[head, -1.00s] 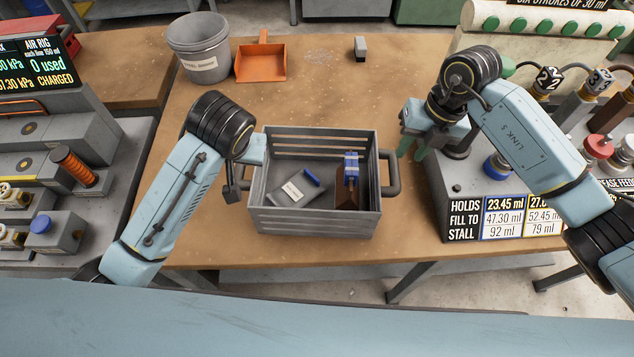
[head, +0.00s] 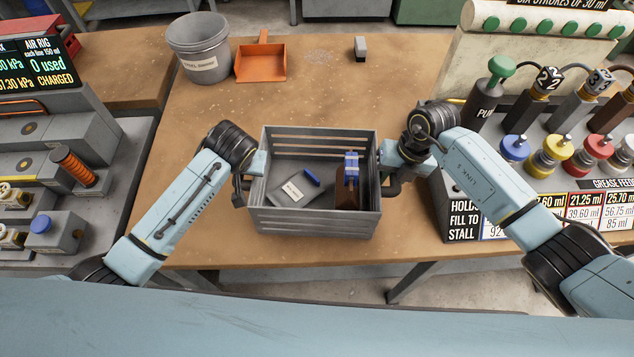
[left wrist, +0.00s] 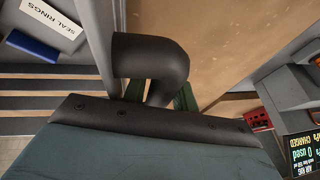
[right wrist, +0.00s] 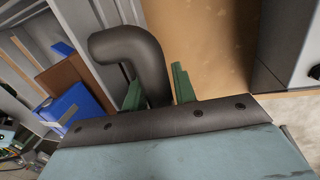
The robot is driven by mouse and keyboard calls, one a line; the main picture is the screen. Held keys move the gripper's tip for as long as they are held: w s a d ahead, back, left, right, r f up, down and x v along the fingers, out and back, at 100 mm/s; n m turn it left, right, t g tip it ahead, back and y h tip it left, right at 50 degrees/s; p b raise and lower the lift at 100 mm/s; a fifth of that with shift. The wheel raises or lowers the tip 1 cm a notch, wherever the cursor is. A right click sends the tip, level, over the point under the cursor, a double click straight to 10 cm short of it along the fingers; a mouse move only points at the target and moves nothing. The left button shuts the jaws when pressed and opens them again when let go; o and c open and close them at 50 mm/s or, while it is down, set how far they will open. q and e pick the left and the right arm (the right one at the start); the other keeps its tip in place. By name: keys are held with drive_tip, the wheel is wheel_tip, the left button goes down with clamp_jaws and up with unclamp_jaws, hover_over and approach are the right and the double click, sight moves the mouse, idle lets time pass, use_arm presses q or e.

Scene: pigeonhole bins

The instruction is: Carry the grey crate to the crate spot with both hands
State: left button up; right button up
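The grey crate (head: 312,220) stands on the brown workbench, with a dark handle on each short side. It holds a grey packet labelled "SEAL RINGS" (head: 292,192), and a blue and brown item (head: 351,168). My left gripper (head: 247,180) is at the crate's left handle; in the left wrist view its green fingers (left wrist: 160,96) stand either side of the handle (left wrist: 150,55) and look open. My right gripper (head: 386,170) is at the right handle; in the right wrist view its green fingers (right wrist: 158,92) straddle the handle (right wrist: 130,45), with a small gap at one finger.
A grey bucket (head: 200,50), an orange dustpan (head: 261,62) and a small grey block (head: 361,48) are at the back of the bench (head: 310,95). A pump and grease rig (head: 545,150) stands close on the right, and an air rig (head: 60,150) on the left. Bench behind the crate is clear.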

use_arm(q)
drive_tip(key=shift+c, duration=0.5)
use_arm(e)
drive_tip(key=shift+c, duration=0.5)
use_arm(q)
clamp_jaws()
use_arm(e)
clamp_jaws()
use_arm(q)
drive_tip(key=shift+r, duration=0.25)
use_arm(e)
drive_tip(key=shift+r, duration=0.25)
